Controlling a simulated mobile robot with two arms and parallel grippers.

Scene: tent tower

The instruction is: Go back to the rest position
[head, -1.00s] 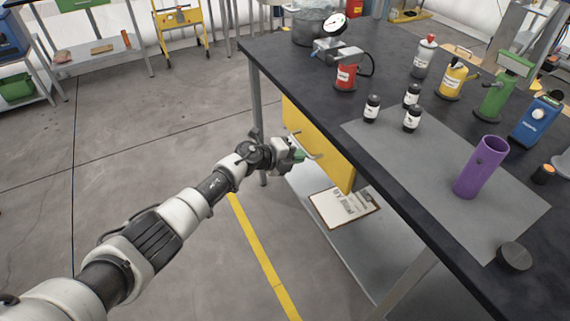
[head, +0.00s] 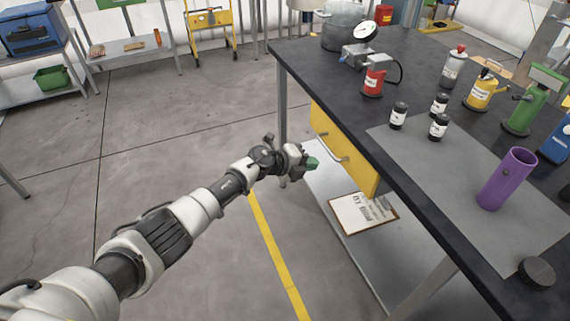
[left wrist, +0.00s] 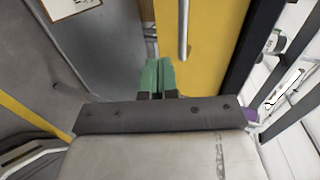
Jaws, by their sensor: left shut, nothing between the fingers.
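My left arm reaches in from the lower left in the head view. Its gripper (head: 311,163) has green fingertips and is shut and empty. It is beside the yellow drawer front (head: 343,152) under the workbench, apart from the drawer's handle (head: 330,148). In the left wrist view the green fingers (left wrist: 158,77) are together, with the yellow panel (left wrist: 203,40) and its metal handle (left wrist: 184,28) beyond. My right gripper is not in view.
The dark workbench (head: 408,62) holds a purple cylinder (head: 507,179), several small bottles and a red can (head: 373,82). A clipboard (head: 362,213) lies on the lower shelf (head: 400,262). Open floor (head: 120,150) lies left of the bench, with a yellow cart (head: 212,28) behind.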

